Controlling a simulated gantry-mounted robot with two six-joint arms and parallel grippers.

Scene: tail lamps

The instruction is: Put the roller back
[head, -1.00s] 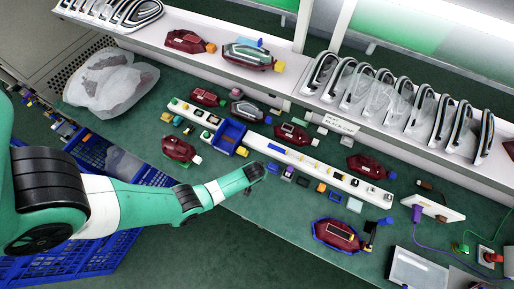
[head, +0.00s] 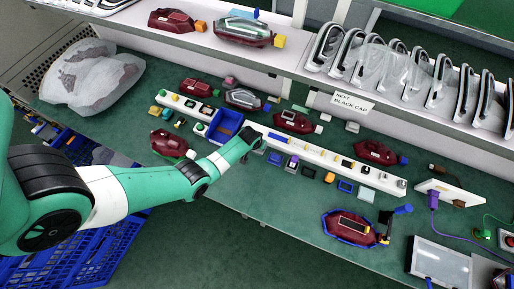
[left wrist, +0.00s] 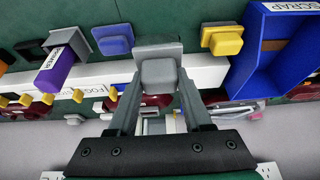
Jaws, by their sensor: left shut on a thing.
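The block is hidden in the head view. A blue cylinder-like piece (head: 403,209) is at the right of the table, by a dark red lamp (head: 350,227) in a blue-edged holder; I cannot tell whether it is the roller. My right gripper is not in view.
The blue bin (head: 225,124) is labelled SCRAP in the left wrist view (left wrist: 262,60). Several small coloured blocks line the rail's front, including a purple one (head: 292,163). Dark red lamps lie around. A flat panel (head: 440,257) is at front right. Green table is clear at front centre.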

